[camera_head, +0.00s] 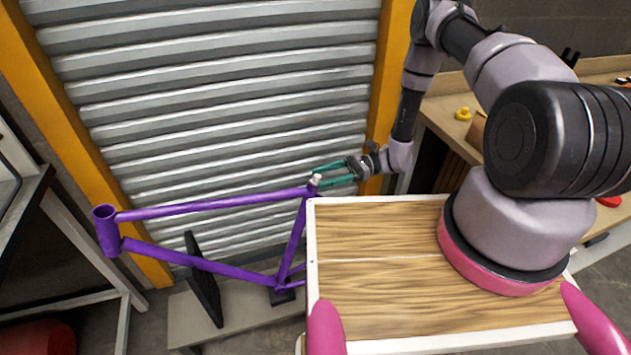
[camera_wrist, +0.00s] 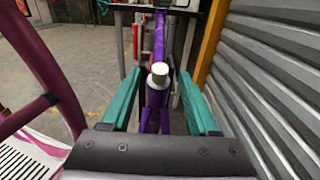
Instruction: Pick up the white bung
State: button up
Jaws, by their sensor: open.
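The white bung (camera_head: 315,179) sits in the top of the purple bike frame's seat tube, at the right end of the frame (camera_head: 215,204). It also shows in the wrist view (camera_wrist: 160,74), where its pale round top stands up from the purple tube (camera_wrist: 154,118). My gripper (camera_head: 318,176) has teal fingers and reaches in from the right with the fingers apart. In the wrist view my gripper (camera_wrist: 163,78) is open, with one finger on each side of the bung and a gap on both sides. I cannot tell the exact height of the fingers against the bung.
A grey corrugated shutter (camera_head: 220,95) stands behind the frame, between yellow posts (camera_head: 75,130). A black stand (camera_head: 203,285) is below the frame.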

aim_at(313, 179)
jog(key=shift+x, duration=3)
jog(key=shift+r, duration=0.15)
grip_shut()
